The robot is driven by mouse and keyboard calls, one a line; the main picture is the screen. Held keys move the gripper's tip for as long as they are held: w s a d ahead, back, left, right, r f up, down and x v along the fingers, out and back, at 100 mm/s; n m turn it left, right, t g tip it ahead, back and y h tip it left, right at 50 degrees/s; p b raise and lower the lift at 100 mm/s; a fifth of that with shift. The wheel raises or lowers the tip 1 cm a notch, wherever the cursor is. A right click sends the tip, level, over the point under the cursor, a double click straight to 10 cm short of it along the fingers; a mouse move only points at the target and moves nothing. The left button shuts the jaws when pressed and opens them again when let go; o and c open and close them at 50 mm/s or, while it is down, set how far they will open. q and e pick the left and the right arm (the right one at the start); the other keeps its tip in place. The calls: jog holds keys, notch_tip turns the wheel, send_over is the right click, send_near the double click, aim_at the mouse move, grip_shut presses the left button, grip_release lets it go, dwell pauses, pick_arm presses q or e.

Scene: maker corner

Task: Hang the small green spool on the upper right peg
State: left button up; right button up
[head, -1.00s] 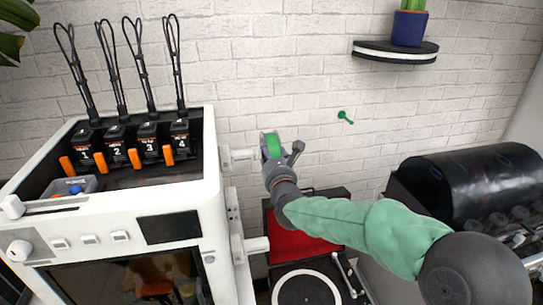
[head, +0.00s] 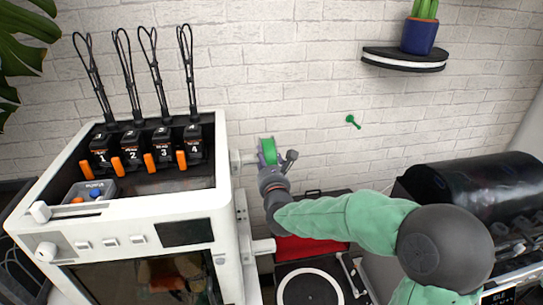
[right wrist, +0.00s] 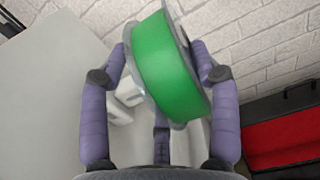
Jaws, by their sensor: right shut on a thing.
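The small green spool (head: 267,152) is held by my right gripper (head: 275,163), at the right side of the white printer. In the right wrist view the spool (right wrist: 168,65) has a green band and pale clear flanges and sits tilted between the purple fingers (right wrist: 160,68). The upper right peg (head: 240,157) is a white stub on the printer's side, just left of the spool. Whether they touch, I cannot tell; the spool hides the peg's tip. My left gripper is out of view.
A white lower peg (head: 261,247) sticks out below. The printer (head: 150,222) fills the left. A turntable (head: 306,288) with a red lid stands under my right arm. A green pin (head: 352,121) is on the brick wall, and a shelf (head: 403,60) is above.

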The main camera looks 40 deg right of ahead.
aim_at(253, 161)
jog(key=shift+w+a+r, duration=0.15)
jog(key=shift+w+a, duration=0.1)
jog(key=shift+a, duration=0.1)
jog(key=shift+w+a+b, duration=0.3)
jog(key=shift+w+a, duration=0.1)
jog(key=shift+a, duration=0.3)
jog(key=shift+w+a+b, duration=0.3)
jog(key=shift+w+a, duration=0.05)
jog(key=shift+a, duration=0.3)
jog(key=shift+f+b, duration=0.35)
jog(key=shift+b, duration=0.45)
jog(key=o, duration=1.5)
jog(key=shift+o, duration=0.2)
jog(key=shift+f, duration=0.15)
